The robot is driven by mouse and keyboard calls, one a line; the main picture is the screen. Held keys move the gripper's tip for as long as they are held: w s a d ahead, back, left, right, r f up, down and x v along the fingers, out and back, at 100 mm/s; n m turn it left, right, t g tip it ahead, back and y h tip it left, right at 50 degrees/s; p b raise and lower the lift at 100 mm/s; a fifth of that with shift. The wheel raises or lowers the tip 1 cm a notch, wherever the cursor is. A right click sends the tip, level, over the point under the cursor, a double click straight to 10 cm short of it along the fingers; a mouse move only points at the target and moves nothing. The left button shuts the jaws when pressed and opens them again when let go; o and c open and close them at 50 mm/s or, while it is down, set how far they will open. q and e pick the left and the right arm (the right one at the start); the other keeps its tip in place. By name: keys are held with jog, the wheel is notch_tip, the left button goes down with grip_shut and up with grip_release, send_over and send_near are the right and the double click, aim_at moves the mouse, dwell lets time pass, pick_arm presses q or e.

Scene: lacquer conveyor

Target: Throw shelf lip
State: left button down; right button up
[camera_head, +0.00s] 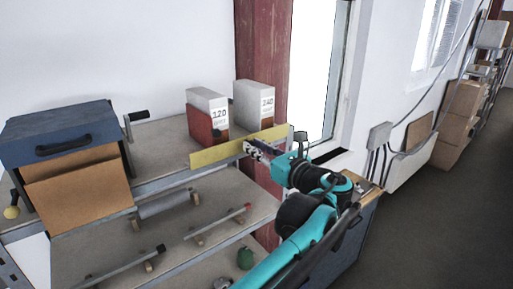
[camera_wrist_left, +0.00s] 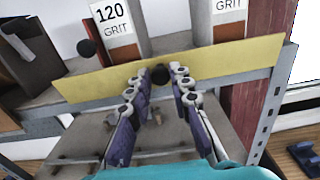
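The shelf lip is a long yellow strip (camera_head: 212,155) standing along the front edge of the upper shelf, below two grit boxes. It also crosses the left wrist view (camera_wrist_left: 235,58). A round black knob (camera_wrist_left: 159,75) shows at the strip's lower middle in the wrist view. My left gripper (camera_head: 250,149) is at the front of the strip. In the wrist view its two fingers (camera_wrist_left: 159,78) are apart, with the knob showing between the tips; a gap shows beside the knob, and contact cannot be made out. My right gripper is not in view.
Grit boxes marked 120 (camera_head: 207,115) and 240 (camera_head: 254,104) stand behind the strip. A blue cabinet (camera_head: 60,130) with a black handle is at left. Lower shelves hold rods and a roller (camera_head: 164,204). A red post (camera_head: 263,45) and window are behind. Open floor lies right.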

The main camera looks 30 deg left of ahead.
pick_arm(q)
jog(key=shift+a+r+p, duration=0.1)
jog(key=shift+r+p, duration=0.3)
jog(key=shift+p, duration=0.3)
jog(key=shift+w+a+r+h+p, duration=0.1)
jog(key=shift+a+h+p, duration=0.05)
jog(key=shift+h+p, duration=0.55)
jog(key=c, duration=1.4)
grip_release()
jog(key=shift+g, duration=0.3)
jog(key=v, duration=1.2)
